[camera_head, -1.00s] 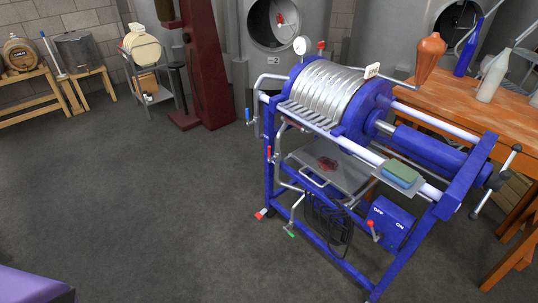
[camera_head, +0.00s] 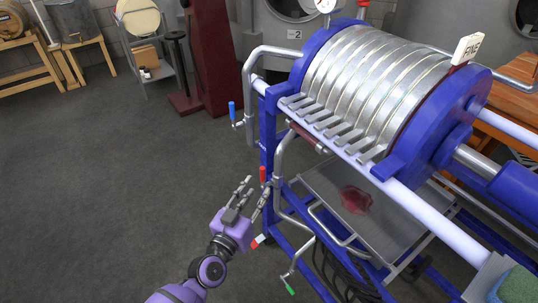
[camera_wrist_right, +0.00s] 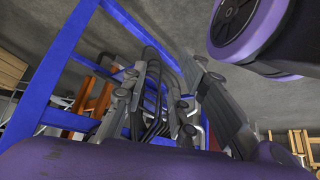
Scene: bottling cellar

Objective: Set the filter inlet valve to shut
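The plate filter (camera_head: 375,85) has a blue frame and silver plates and fills the right of the head view. Several small valves with coloured handles sit at its left end: a blue one (camera_head: 232,110), a red one (camera_head: 263,173), a red-and-white one (camera_head: 259,241) and a green one (camera_head: 290,287). I cannot read which is the inlet valve. My left gripper (camera_head: 257,187) is open and empty, its fingertips close to the red handle; contact cannot be told. My right gripper (camera_wrist_right: 180,95) shows in the right wrist view with fingers apart, nothing between them clearly held.
A drip tray (camera_head: 330,190) with a dark red stain lies under the plates, and black hoses (camera_head: 340,272) hang below. A sign reading FINE (camera_head: 467,49) stands on top of the filter. The floor (camera_head: 120,190) to the left is clear.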

